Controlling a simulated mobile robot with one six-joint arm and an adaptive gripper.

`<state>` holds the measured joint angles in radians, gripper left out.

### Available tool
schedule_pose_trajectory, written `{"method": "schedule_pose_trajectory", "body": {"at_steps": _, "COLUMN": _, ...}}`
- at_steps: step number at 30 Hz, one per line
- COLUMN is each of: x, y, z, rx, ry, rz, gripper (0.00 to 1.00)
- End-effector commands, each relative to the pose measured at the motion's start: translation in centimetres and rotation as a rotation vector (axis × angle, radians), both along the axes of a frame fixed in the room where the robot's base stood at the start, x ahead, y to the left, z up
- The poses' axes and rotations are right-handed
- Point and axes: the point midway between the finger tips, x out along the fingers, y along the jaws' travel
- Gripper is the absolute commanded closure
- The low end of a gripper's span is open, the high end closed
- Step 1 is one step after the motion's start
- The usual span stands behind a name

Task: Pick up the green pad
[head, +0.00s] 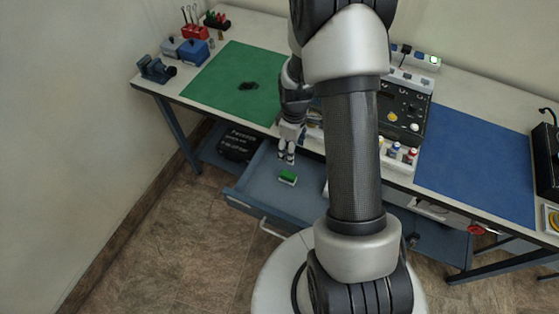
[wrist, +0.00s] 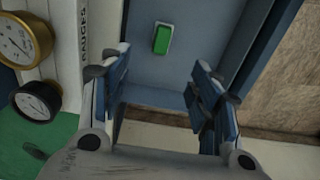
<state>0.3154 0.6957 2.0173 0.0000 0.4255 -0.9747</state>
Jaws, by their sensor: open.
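The green pad (head: 288,176) is a small green block with a white edge. It lies flat in an open blue-grey drawer (head: 252,187) below the workbench. It also shows in the wrist view (wrist: 162,38), beyond the fingertips and between their lines. My gripper (head: 286,158) is open and empty, just behind and above the pad in the head view. In the wrist view both fingers of my gripper (wrist: 158,75) stand wide apart, with the pad clear of them.
A workbench (head: 160,90) carries a green mat (head: 225,75), a blue mat (head: 470,165) and a dark control panel (head: 405,110). Two gauges (wrist: 25,40) show at left in the wrist view. The drawer's walls rise around the pad. Most of the drawer floor is bare.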

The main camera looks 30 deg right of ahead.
Motion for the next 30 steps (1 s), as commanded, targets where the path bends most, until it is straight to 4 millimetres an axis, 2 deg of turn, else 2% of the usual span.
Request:
{"method": "schedule_pose_trajectory", "body": {"at_steps": 5, "x": -0.1, "y": 0.0, "z": -2.9, "rx": 0.001, "ry": 0.006, "rz": 0.005, "gripper": 0.43}}
{"method": "schedule_pose_trajectory", "body": {"at_steps": 12, "x": -0.2, "y": 0.0, "z": -8.2, "rx": 0.002, "ry": 0.007, "rz": 0.004, "gripper": 0.43}}
{"method": "schedule_pose_trajectory", "body": {"at_steps": 16, "x": -0.2, "y": 0.1, "z": -10.7, "rx": 0.001, "ry": 0.006, "rz": 0.004, "gripper": 0.43}}
{"method": "schedule_pose_trajectory", "body": {"at_steps": 19, "x": -0.1, "y": 0.0, "z": -11.8, "rx": 0.002, "ry": 0.004, "rz": 0.004, "gripper": 0.43}}
{"method": "schedule_pose_trajectory", "body": {"at_steps": 26, "x": -0.1, "y": 0.1, "z": -12.9, "rx": 0.001, "ry": 0.003, "rz": 0.004, "gripper": 0.43}}
{"method": "schedule_pose_trajectory", "body": {"at_steps": 30, "x": -0.1, "y": 0.3, "z": -14.7, "rx": 0.001, "ry": 0.005, "rz": 0.004, "gripper": 0.43}}
